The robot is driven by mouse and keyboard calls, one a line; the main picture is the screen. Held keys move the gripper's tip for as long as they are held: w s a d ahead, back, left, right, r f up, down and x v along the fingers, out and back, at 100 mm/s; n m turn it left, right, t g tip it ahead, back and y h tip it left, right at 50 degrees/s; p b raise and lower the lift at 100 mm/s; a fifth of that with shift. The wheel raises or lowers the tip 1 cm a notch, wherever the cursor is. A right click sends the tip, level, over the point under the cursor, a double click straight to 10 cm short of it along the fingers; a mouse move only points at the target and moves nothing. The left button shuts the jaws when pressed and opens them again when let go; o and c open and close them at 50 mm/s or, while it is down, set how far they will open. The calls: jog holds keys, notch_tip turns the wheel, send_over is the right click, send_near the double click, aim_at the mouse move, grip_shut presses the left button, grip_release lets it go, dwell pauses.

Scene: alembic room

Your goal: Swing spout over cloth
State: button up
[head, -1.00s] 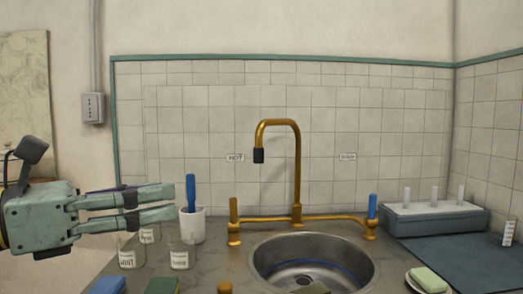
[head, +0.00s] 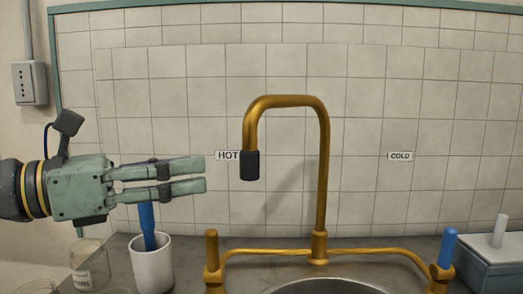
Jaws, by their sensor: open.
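The brass spout (head: 322,150) rises behind the sink (head: 335,287) and arches to the left, its black tip (head: 250,165) pointing down beside the HOT label. My gripper (head: 204,175) is at the left, open and empty, with its fingers pointing right toward the black tip. In the picture a gap separates the fingertips from the tip; their difference in depth is hard to tell. Only the sink's back rim shows. I see no cloth in this view.
A white cup (head: 152,265) holding a blue-handled tool stands below my gripper, with a glass jar (head: 88,265) to its left. A brass handle (head: 211,250) and a blue handle (head: 448,248) flank the spout. A grey box (head: 490,268) stands at right.

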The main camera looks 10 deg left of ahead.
aim_at(250, 159)
jog(key=p+x, duration=0.2)
jog(key=x, duration=0.9)
jog(key=shift+a+r, duration=0.1)
grip_shut()
dwell(0.3)
dwell(0.3)
